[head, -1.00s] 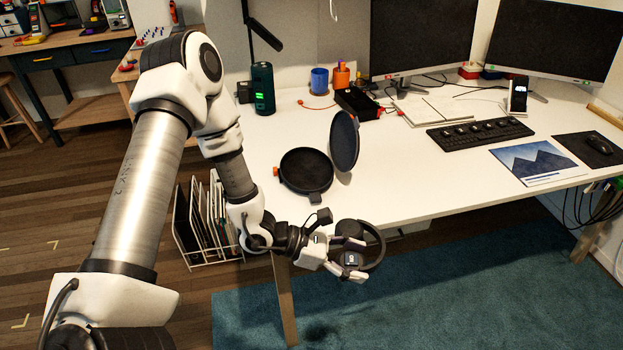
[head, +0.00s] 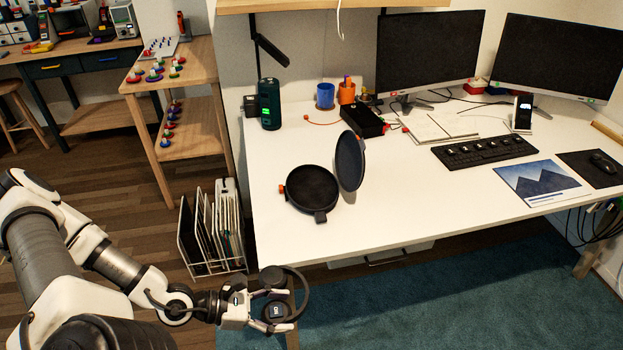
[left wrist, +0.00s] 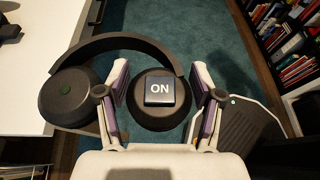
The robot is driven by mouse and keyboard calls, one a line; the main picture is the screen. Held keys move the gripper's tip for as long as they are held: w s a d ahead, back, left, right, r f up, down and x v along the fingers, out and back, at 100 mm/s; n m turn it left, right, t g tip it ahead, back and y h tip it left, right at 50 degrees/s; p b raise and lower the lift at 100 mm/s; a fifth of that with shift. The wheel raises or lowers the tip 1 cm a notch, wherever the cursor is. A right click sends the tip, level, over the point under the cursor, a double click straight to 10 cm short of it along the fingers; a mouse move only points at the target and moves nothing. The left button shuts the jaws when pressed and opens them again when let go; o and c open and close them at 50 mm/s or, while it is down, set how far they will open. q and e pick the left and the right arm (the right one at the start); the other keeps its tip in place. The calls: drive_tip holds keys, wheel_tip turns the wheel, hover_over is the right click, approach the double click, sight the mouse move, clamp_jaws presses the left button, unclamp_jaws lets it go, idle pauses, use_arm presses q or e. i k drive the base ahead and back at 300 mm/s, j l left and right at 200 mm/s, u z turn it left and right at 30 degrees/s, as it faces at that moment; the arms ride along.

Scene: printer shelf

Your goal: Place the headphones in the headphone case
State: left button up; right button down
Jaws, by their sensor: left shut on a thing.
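The black headphones (head: 301,290) are in my left gripper (head: 262,312), in front of the desk's front edge and below the tabletop in the head view. In the left wrist view the headphones (left wrist: 118,42) show a curved band and two round ear cups. My left gripper (left wrist: 160,105) is shut on the ear cup with a square "ON" label. The other ear cup hangs free at the left. The headphone case (head: 312,190) stands open on the desk's left part, its round black base flat and empty, its lid (head: 350,160) upright at the right. My right gripper is not in view.
The white desk (head: 400,215) is clear around the case's front and right. A dark green cylinder (head: 270,105) and a black box (head: 361,121) stand behind it. A keyboard (head: 485,151) lies further right. A wire rack with folders (head: 215,230) stands on the floor left of the desk.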

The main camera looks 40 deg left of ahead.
sight(313, 192)
drive_tip(key=i+j, duration=0.7)
drive_tip(key=j, duration=0.25)
